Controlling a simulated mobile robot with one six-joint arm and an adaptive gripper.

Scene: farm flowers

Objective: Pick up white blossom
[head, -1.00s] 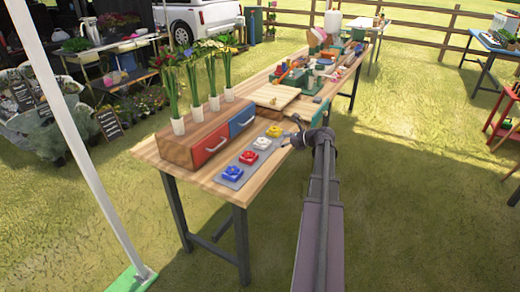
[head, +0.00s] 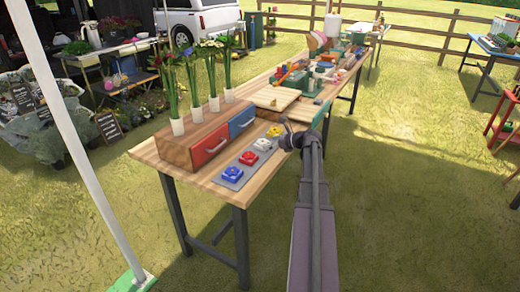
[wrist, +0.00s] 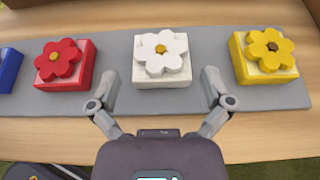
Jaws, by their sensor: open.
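The white blossom (wrist: 162,52) has an orange centre and sits on a white square block in the wrist view, between a red and a yellow flower. It also shows in the head view (head: 262,144). My gripper (wrist: 160,84) is open and empty. Its two fingers point toward the white block, one tip near each lower side of it, with no contact visible. In the head view my gripper (head: 284,141) is at the right edge of the flower row.
The red blossom (wrist: 58,58) and yellow blossom (wrist: 270,48) stand close on either side, on a grey mat (wrist: 118,75). A blue blossom (head: 232,173) is at the mat's near end. A drawer box (head: 190,147) with several vases stands behind.

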